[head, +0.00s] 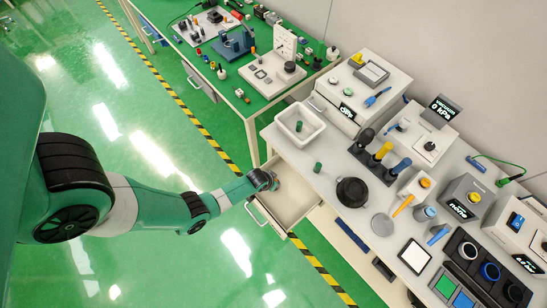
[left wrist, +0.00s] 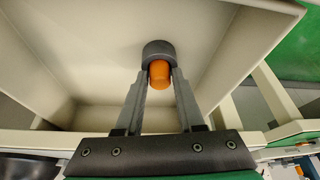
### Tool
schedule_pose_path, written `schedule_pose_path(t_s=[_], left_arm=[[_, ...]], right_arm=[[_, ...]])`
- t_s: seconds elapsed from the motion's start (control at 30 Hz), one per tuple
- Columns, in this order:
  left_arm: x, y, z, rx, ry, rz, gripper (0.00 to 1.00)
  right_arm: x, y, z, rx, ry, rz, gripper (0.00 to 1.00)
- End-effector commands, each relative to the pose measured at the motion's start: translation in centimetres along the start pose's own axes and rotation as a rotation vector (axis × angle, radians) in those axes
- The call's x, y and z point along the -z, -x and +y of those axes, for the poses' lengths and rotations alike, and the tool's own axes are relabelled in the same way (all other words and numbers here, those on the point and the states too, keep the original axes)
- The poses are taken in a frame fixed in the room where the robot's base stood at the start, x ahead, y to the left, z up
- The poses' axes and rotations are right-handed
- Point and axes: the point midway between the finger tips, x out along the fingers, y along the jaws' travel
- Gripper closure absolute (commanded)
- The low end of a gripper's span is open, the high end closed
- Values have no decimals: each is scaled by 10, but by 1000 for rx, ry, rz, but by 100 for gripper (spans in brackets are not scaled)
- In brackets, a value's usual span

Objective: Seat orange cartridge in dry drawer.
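The open drawer (head: 291,203) sticks out from the front of the white bench, and its pale inside also shows in the left wrist view (left wrist: 90,55). My left gripper (head: 272,182) reaches over the drawer's left part. In the left wrist view, my left gripper (left wrist: 161,78) is shut on the orange cartridge (left wrist: 160,72), which sits between the fingertips. A dark grey round piece (left wrist: 158,50) is at the far end of the orange part; whether it is a cap or a socket cannot be told. In the head view my gripper hides the cartridge. My right gripper is not in view.
Above the drawer, the bench holds a white tray (head: 299,125), a small green cylinder (head: 317,167) and a black round pot (head: 352,191). A bench with a green top (head: 240,100) stands at the upper left. Open green floor (head: 150,180) lies left of the drawer.

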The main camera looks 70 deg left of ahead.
Motion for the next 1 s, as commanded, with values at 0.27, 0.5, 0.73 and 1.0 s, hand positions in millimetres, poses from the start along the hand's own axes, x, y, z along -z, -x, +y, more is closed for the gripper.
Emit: schedule_pose_path(t_s=[0.27,0.5,0.73,1.0], left_arm=[[0,0,0,0,0,0,39],[3,12,0,0,0,1,39],[4,67,0,-1,-1,2,39],[3,119,0,0,-1,0,39]], right_arm=[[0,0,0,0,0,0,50],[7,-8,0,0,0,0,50],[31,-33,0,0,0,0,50],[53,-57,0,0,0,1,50]])
